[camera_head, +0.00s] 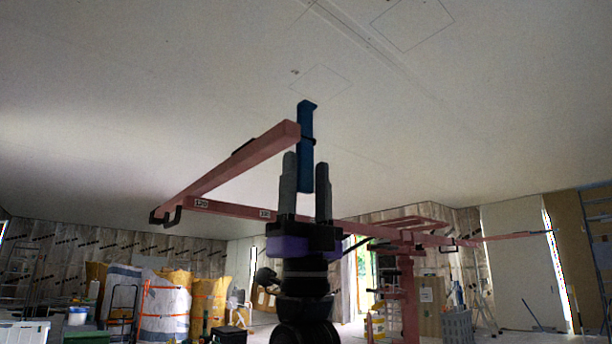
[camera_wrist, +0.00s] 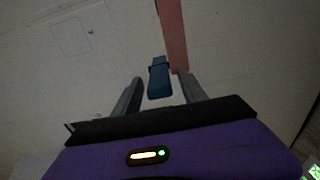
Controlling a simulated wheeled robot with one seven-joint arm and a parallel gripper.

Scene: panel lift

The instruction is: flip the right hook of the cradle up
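The blue hook (camera_head: 306,125) sits at the near end of a pink cradle beam (camera_head: 240,160). It stands upright in the head view, its top above the beam end and its lower part hanging below it. My gripper (camera_head: 306,165) points up beneath the beam end, its two grey fingers apart. The hook's lower end appears between the fingers, with gaps on both sides. In the wrist view the blue hook (camera_wrist: 160,80) also shows between the open fingers (camera_wrist: 161,77), beside the pink beam (camera_wrist: 172,35). I cannot tell whether either finger touches it.
The pink lift mast (camera_head: 410,295) and its crossbars stand to the right behind my arm. Dark brackets (camera_head: 165,215) are at the beam's far left end. The pale ceiling (camera_head: 180,90) spans above. Bags (camera_head: 165,305) and ladders stand farther back.

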